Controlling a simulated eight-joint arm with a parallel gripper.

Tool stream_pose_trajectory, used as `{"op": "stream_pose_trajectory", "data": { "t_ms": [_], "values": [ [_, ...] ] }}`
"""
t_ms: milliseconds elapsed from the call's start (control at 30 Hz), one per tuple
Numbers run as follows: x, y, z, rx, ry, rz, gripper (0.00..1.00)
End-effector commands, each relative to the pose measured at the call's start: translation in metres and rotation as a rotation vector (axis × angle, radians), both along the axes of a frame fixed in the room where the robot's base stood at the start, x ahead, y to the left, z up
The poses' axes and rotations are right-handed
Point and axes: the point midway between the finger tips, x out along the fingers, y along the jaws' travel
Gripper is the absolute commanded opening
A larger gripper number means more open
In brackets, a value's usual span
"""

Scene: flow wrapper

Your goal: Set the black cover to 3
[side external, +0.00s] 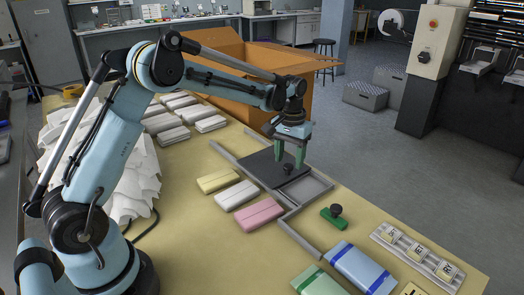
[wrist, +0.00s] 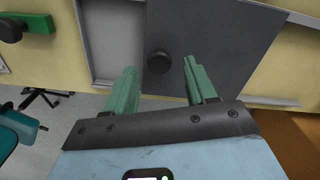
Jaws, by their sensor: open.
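The black cover (side external: 262,168) is a flat dark plate with a round black knob (side external: 287,169). It lies over a grey tray (side external: 318,190), whose near-right end is bare. In the wrist view the cover (wrist: 225,35) fills the upper middle, with its knob (wrist: 158,62) near its left edge and bare tray floor (wrist: 108,40) left of it. My gripper (side external: 290,163) is open, pointing down at the knob. In the wrist view its green fingers (wrist: 158,68) stand either side of the knob, apart from it. I see no readable number 3.
Yellow (side external: 218,180), white (side external: 237,195) and pink (side external: 258,215) packs lie left of the tray. A green block with a black knob (side external: 333,218) sits right of it. Blue-white (side external: 360,268) and green-white packs (side external: 318,282) lie in front. A labelled rack (side external: 418,255) is at right.

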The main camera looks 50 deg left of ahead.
Motion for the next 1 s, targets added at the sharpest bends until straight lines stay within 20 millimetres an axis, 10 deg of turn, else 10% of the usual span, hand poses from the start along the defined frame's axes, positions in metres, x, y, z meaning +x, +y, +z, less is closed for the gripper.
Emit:
{"op": "stream_pose_trajectory", "data": {
  "t_ms": [433, 800, 1000],
  "values": [
    [-0.0002, -0.0001, -0.0118, 0.0, 0.0, 0.0, 0.56],
    [-0.0002, -0.0001, -0.0114, 0.0, 0.0, 0.0, 0.01],
    [-0.0002, -0.0001, -0.0113, 0.0, 0.0, 0.0, 0.0]
  ]
}}
